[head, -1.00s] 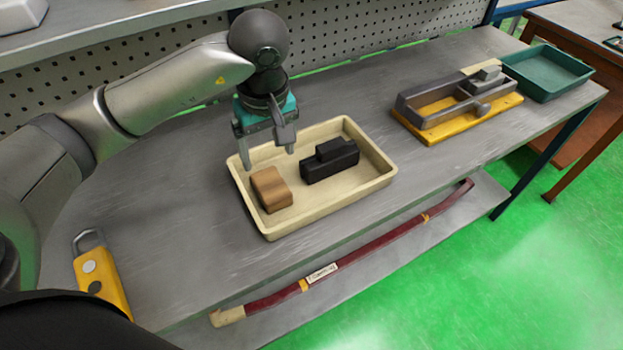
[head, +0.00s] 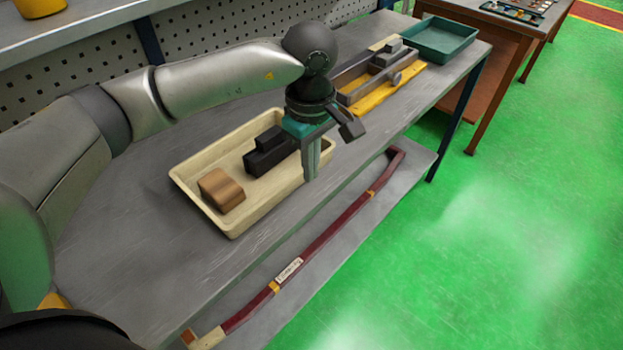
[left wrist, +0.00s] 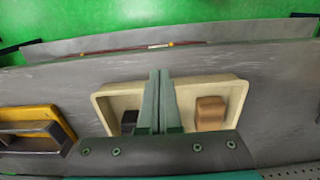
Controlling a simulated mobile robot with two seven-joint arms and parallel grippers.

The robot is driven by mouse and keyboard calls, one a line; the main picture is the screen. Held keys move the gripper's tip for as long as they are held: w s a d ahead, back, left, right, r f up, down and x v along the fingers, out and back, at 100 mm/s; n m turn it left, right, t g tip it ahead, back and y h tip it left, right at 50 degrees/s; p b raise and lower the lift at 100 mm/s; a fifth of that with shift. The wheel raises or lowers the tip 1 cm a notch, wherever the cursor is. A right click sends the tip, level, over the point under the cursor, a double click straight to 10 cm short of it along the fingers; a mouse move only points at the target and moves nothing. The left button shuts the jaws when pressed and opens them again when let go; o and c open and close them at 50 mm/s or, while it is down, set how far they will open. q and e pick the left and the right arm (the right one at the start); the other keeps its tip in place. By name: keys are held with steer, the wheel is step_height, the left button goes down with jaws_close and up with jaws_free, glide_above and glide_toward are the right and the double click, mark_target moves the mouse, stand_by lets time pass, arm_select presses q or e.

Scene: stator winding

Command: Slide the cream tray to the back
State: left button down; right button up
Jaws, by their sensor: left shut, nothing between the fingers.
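The cream tray (head: 237,229) lies on the grey workbench in the head view, with a brown block (head: 221,191) and a black stepped block (head: 268,152) inside it. My left gripper (head: 312,177) is shut and empty, pointing down at the tray's right front side. It hides part of the tray's rim there; I cannot tell whether it touches. The tray also shows in the left wrist view (left wrist: 103,98), behind the shut fingers of my left gripper (left wrist: 160,75). The black block is partly hidden by the fingers there. My right gripper is not in view.
A grey vise-like fixture on a yellow base (head: 390,88) and a green tray (head: 441,40) stand to the right on the bench (head: 110,285). A pegboard (head: 215,40) runs along the back. A dark red strap (head: 330,232) lies on the lower shelf.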

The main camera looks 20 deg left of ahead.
mark_target(296, 198)
arm_select(q)
step_height(296, 198, down, 4)
steer(key=shift+a+r, duration=0.1)
steer(key=shift+r, duration=0.15)
step_height(296, 198, down, 5)
steer(key=shift+f+b, duration=0.2)
steer(key=shift+b, duration=0.25)
steer(key=a, duration=0.1)
steer(key=w+a, duration=0.1)
steer(key=a, duration=0.1)
steer(key=shift+w+f, duration=0.1)
steer(key=shift+w, duration=0.05)
steer(key=shift+w+a, duration=0.15)
steer(key=shift+a, duration=0.2)
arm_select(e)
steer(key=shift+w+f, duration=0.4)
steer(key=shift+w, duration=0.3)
